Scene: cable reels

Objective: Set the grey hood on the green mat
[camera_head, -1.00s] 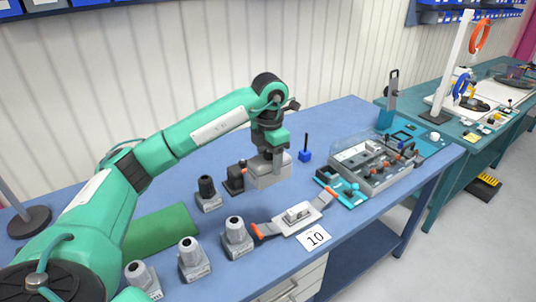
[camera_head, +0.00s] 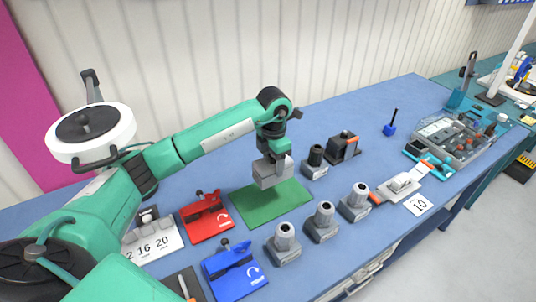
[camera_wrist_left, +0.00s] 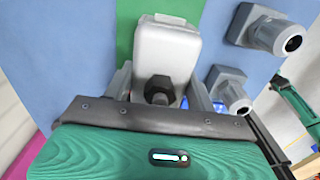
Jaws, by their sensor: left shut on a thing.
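The grey hood (camera_head: 271,173) is a light-grey box gripped by my left gripper (camera_head: 275,157). In the head view it is over the back right part of the green mat (camera_head: 262,210). I cannot tell whether its underside touches the mat. In the left wrist view the hood (camera_wrist_left: 166,50) sits between the two fingers of my left gripper (camera_wrist_left: 160,92), with a strip of the green mat (camera_wrist_left: 126,28) beside it. My right gripper is not in view.
Grey cable glands (camera_head: 322,222) line the front right of the mat. A black-topped gland (camera_head: 315,162) and a black housing (camera_head: 344,147) stand to its right. The mat's front part is bare.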

